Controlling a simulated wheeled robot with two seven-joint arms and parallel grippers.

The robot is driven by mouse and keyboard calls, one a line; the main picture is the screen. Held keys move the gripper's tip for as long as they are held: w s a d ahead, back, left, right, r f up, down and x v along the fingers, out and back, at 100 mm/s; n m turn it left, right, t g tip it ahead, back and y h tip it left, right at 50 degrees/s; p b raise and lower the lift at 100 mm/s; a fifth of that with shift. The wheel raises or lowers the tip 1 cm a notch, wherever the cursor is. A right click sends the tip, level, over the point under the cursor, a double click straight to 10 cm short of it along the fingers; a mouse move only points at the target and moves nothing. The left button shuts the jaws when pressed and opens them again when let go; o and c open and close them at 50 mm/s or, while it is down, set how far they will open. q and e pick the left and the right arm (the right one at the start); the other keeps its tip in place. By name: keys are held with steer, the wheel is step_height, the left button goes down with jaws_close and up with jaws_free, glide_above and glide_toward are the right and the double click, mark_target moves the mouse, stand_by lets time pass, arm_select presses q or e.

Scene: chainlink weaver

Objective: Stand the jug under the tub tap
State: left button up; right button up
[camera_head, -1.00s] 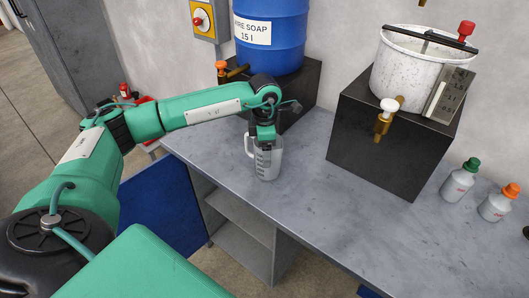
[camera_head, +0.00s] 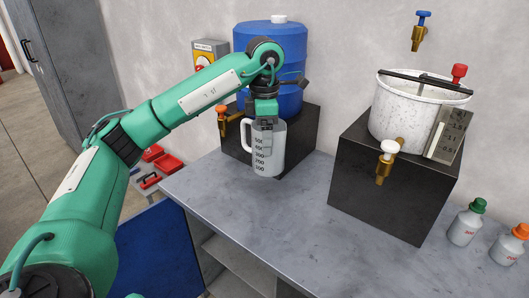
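A clear jug (camera_head: 270,152) with a graduated scale hangs upright from my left gripper (camera_head: 265,118), in front of the left black block. My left gripper points down at the jug's rim and looks shut on it; the fingertips are partly hidden. The jug's handle points left, and its base appears to be above the bench top. The white speckled tub (camera_head: 408,112) stands on the right black block. Its brass tub tap (camera_head: 385,165) with a white knob sticks out over the block's front edge, to the right of the jug. My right gripper is not in view.
A blue barrel (camera_head: 285,52) with an orange-handled tap (camera_head: 224,118) stands on the left block (camera_head: 308,135). A blue-handled wall tap (camera_head: 419,32) is above the tub. Two small bottles (camera_head: 465,222) stand at right. The grey bench (camera_head: 300,215) is clear in front.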

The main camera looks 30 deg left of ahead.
mark_target(276, 150)
arm_select(q)
steer(key=shift+r, duration=0.5)
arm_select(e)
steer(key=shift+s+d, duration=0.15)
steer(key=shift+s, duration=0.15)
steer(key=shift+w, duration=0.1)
arm_select(q)
steer(key=d+f+m, duration=0.1)
steer(key=m, duration=0.1)
steer(key=d+f+m, duration=0.1)
steer(key=m, duration=0.1)
steer(key=d+f+m+p, duration=0.1)
steer(key=f+m, duration=0.1)
steer(key=shift+s+d, duration=0.4)
steer(key=s+d+f+m+p, duration=0.1)
steer(key=s+d+f+m, duration=0.2)
steer(key=m, duration=0.7)
steer(key=s+d+f+m+p, duration=0.1)
steer(key=s+d+f+m, duration=0.3)
steer(key=d+f+m, duration=0.3)
steer(key=m, duration=0.3)
steer(key=shift+d+f, duration=0.25)
steer(key=shift+d, duration=0.05)
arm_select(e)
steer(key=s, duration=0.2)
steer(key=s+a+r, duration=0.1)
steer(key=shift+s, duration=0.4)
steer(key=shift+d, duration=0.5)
